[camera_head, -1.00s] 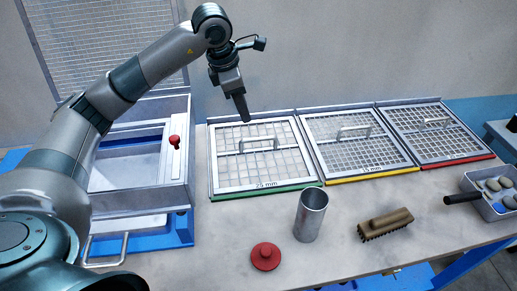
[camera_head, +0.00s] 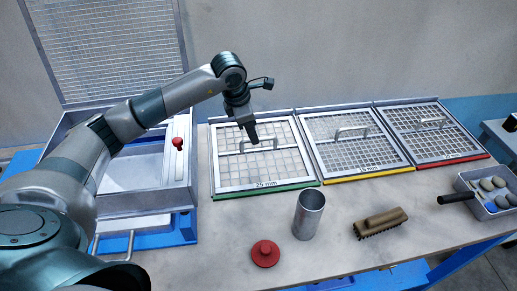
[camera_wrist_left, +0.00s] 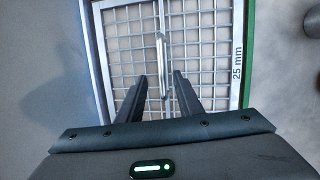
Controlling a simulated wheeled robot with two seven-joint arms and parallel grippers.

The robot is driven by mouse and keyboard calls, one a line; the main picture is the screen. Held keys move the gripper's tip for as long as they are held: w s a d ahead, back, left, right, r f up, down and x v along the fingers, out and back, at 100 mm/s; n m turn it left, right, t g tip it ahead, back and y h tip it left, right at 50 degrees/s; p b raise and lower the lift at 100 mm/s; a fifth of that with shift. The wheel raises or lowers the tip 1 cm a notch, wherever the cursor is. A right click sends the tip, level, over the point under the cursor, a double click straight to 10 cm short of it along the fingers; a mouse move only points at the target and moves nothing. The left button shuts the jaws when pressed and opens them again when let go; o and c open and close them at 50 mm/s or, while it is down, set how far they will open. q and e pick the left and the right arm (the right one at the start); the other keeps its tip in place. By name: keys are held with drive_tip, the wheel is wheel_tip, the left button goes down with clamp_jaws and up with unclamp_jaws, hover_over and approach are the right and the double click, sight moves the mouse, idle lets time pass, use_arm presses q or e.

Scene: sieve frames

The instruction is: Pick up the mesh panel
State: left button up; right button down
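A mesh panel with a green front edge, marked 25 mm (camera_head: 232,174), lies flat on the bench in its tray. Its raised handle (camera_head: 262,140) spans the middle. My left gripper (camera_head: 254,140) is just above this panel, by the handle. In the left wrist view the fingers (camera_wrist_left: 160,80) are open, and the handle (camera_wrist_left: 160,50) shows between and beyond their tips. I cannot tell whether they touch it. Panels with a yellow edge (camera_head: 345,155) and a red edge (camera_head: 440,138) lie to the right. My right gripper is not in view.
A metal cup (camera_head: 308,215), a red knobbed disc (camera_head: 265,253) and a brown brush (camera_head: 380,222) stand in front. A tray of stones (camera_head: 488,205) is at the right. An open box (camera_head: 148,190) with a raised mesh lid (camera_head: 105,45) stands left.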

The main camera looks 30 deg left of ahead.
use_arm(q)
drive_tip(key=shift+w+d+f+p, duration=0.2)
drive_tip(key=shift+d+f+p, duration=0.2)
drive_tip(key=shift+p, duration=0.2)
drive_tip(key=x, duration=0.1)
drive_tip(key=p+x, duration=0.1)
drive_tip(key=x, duration=0.1)
drive_tip(key=shift+d+p, duration=0.2)
drive_tip(key=shift+p, duration=0.1)
drive_tip(key=shift+w+f, duration=0.2)
drive_tip(key=shift+f, duration=0.4)
clamp_jaws()
drive_tip(key=shift+r, duration=0.1)
idle(0.5)
